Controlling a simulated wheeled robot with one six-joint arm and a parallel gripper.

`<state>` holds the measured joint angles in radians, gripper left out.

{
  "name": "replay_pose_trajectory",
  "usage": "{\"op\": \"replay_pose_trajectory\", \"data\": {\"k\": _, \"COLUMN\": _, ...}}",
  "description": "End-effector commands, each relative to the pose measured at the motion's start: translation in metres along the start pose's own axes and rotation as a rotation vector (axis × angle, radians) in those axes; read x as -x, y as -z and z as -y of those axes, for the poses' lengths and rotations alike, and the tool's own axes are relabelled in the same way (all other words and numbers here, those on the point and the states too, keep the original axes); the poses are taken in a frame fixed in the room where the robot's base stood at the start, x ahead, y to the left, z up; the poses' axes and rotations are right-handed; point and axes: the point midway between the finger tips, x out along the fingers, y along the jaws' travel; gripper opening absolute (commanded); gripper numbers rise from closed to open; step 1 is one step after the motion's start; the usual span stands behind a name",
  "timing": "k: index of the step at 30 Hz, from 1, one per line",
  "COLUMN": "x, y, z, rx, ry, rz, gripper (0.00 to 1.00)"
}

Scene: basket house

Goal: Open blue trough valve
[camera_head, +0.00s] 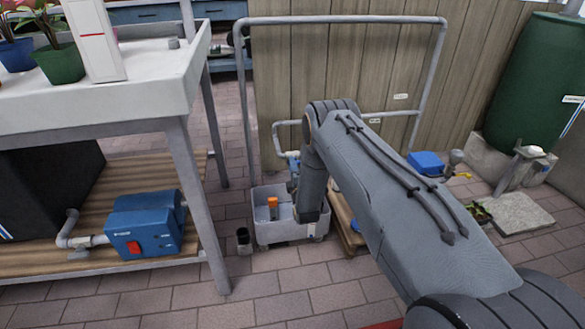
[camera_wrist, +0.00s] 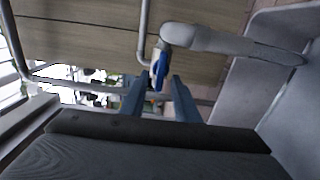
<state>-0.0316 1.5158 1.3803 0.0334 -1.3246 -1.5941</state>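The blue valve handle (camera_wrist: 160,72) shows in the wrist view on a grey pipe fitting, at the tips of my gripper. My gripper (camera_wrist: 158,82) has its two blue-grey fingers apart, with the handle in line with the gap between them. I cannot tell whether either finger touches it. In the head view, my arm reaches down to a grey trough (camera_head: 275,233) at the foot of the wooden panel, and the gripper is mostly hidden there. A bit of blue pipework (camera_head: 292,157) shows above the trough, partly covered by my arm.
An orange-topped object (camera_head: 272,202) stands in the trough. A grey pipe frame (camera_head: 243,100) rises behind it. A table (camera_head: 150,100) with a blue pump (camera_head: 145,223) beneath is at left. A green barrel (camera_head: 535,85) stands at right.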

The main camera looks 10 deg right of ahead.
Motion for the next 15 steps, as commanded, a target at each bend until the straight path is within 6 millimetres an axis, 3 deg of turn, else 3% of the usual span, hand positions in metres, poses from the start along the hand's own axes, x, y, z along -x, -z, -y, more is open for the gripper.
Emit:
{"op": "replay_pose_trajectory", "data": {"k": 5, "x": 0.012, "y": 0.0, "z": 0.0, "rx": 0.0, "ry": 0.003, "rz": -0.001, "gripper": 0.28}}
{"op": "replay_pose_trajectory", "data": {"k": 15, "x": 0.065, "y": -0.001, "z": 0.0, "rx": 0.0, "ry": 0.003, "rz": 0.001, "gripper": 0.28}}
